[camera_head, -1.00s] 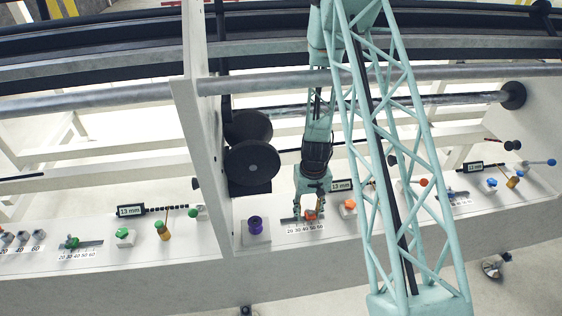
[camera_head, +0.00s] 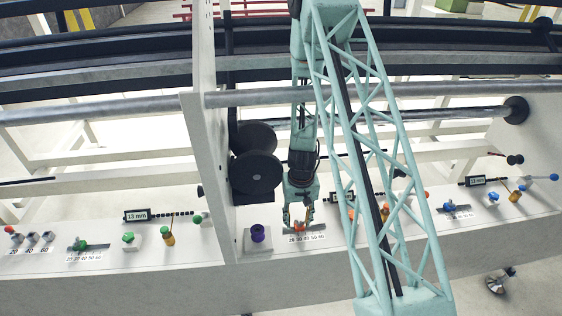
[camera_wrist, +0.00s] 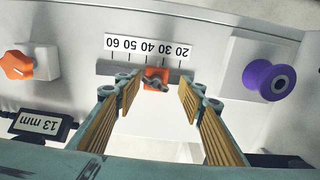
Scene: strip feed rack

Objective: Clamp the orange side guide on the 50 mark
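The orange side guide (camera_wrist: 156,73) sits on the grey rail (camera_wrist: 185,68) below the white scale (camera_wrist: 148,47), which reads upside down in the wrist view. Its middle is between the 40 and 30 labels, nearer 40.
A purple spool-like knob (camera_wrist: 270,80) on a plate stands to the right in the wrist view. A white upright panel (camera_head: 213,170) stands left of this station in the head view.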

